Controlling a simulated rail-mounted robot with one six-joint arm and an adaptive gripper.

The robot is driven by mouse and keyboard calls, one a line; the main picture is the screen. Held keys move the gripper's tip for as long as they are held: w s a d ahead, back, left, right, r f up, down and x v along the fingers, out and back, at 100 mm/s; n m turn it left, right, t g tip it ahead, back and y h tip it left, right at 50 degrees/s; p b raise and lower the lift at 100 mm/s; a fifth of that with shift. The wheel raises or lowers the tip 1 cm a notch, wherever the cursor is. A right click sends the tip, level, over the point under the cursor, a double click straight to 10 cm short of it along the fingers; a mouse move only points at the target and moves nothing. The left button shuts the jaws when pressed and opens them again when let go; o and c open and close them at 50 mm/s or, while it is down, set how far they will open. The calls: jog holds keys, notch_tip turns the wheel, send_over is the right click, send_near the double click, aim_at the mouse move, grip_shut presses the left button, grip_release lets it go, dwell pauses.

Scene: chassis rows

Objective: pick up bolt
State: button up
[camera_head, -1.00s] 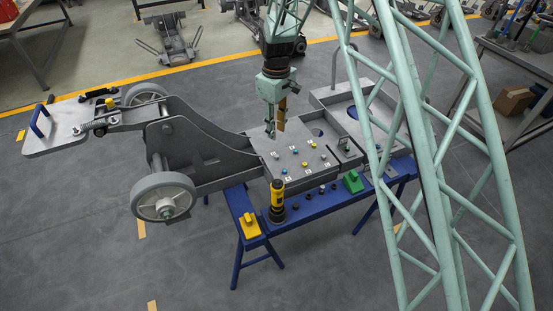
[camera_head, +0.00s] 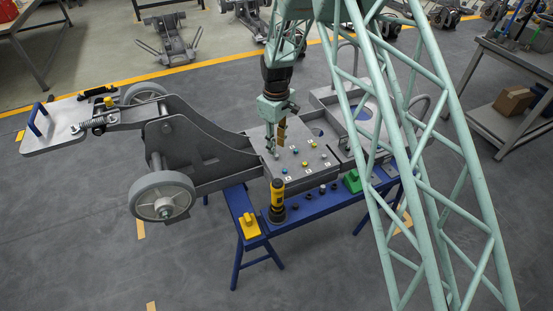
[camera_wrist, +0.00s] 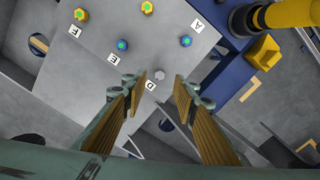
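A small grey bolt (camera_wrist: 160,73) stands on the grey chassis plate (camera_wrist: 70,60) beside label D in the wrist view. My gripper (camera_wrist: 161,83) is open, with a fingertip on each side of the grey bolt in the picture and nothing held. In the head view my gripper (camera_head: 275,147) hangs low over the plate's left part; its height above the bolt is unclear.
The chassis rests on a blue stand (camera_head: 325,202). A yellow-black tool (camera_head: 277,200) stands upright on it, near a yellow block (camera_head: 249,225) and a green block (camera_head: 352,181). A raised grey side plate (camera_head: 205,140) lies left of my gripper.

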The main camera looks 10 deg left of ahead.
aim_at(277, 159)
jog(key=shift+f, duration=0.1)
jog(key=shift+f+b, duration=0.5)
jog(key=shift+f, duration=2)
jog(key=shift+c, duration=0.8)
jog(key=c, duration=0.7)
